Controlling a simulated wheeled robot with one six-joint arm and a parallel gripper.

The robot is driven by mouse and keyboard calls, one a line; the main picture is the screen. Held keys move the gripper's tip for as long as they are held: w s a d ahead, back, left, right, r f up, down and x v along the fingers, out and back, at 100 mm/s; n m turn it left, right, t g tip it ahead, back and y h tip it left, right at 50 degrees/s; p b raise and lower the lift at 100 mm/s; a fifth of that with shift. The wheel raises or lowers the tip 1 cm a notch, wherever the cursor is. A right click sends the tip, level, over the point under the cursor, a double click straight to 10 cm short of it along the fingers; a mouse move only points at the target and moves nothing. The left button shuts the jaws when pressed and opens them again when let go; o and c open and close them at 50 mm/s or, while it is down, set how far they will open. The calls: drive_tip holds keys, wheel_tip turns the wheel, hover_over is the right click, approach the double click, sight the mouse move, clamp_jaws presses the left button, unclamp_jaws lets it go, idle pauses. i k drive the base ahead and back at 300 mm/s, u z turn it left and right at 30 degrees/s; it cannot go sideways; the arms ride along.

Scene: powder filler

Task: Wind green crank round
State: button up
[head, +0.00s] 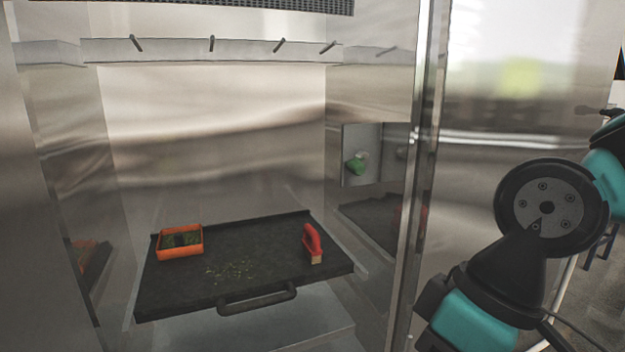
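A small green crank (355,165) sits on a grey metal plate (361,176) on the right inner wall of the steel cabinet, with a paler part beside it. It is small in the head view, and its exact angle is hard to tell. My arm is at the lower right, outside the cabinet, well apart from the crank. My gripper is not in the picture.
A black tray (270,270) with a front handle (256,300) bears an orange box (180,242), a red-handled brush (312,243) and scattered bits. Several pegs line the bar above. The cabinet's right front edge (417,180) stands between my arm and the crank.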

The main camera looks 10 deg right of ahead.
sight(355, 165)
drive_tip(key=u, duration=0.05)
drive_tip(key=k, duration=0.25)
drive_tip(key=u, duration=0.55)
drive_tip(key=i, duration=0.7)
drive_tip(key=z, duration=1.15)
drive_tip(key=i, duration=0.55)
drive_tip(key=z, duration=0.65)
